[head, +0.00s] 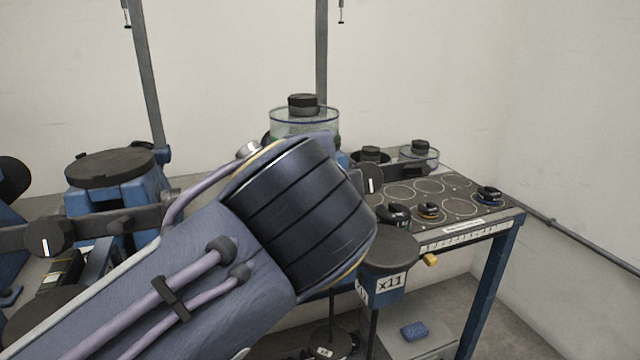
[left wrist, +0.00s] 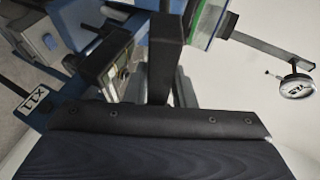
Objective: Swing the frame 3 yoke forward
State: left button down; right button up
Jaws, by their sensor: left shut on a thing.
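My left arm comes in from the left in the head view, and its thick dark wrist covers the middle of the picture. The fingers are hidden there. No frame number can be read. My right gripper is in neither view.
A grey-topped table (head: 455,225) with ringed places and several dark weights stands at the right. A blue block marked x11 (head: 391,282) is right of my wrist. A glass jar (head: 303,122) stands behind.

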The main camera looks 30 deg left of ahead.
pick_arm(q)
jog(key=shift+r, duration=0.1)
jog(key=c, duration=1.2)
grip_release()
jog(key=p+v, duration=0.1)
jog(key=v, duration=0.6)
jog(key=shift+s+d+p, duration=0.2)
jog(key=shift+s+p, duration=0.1)
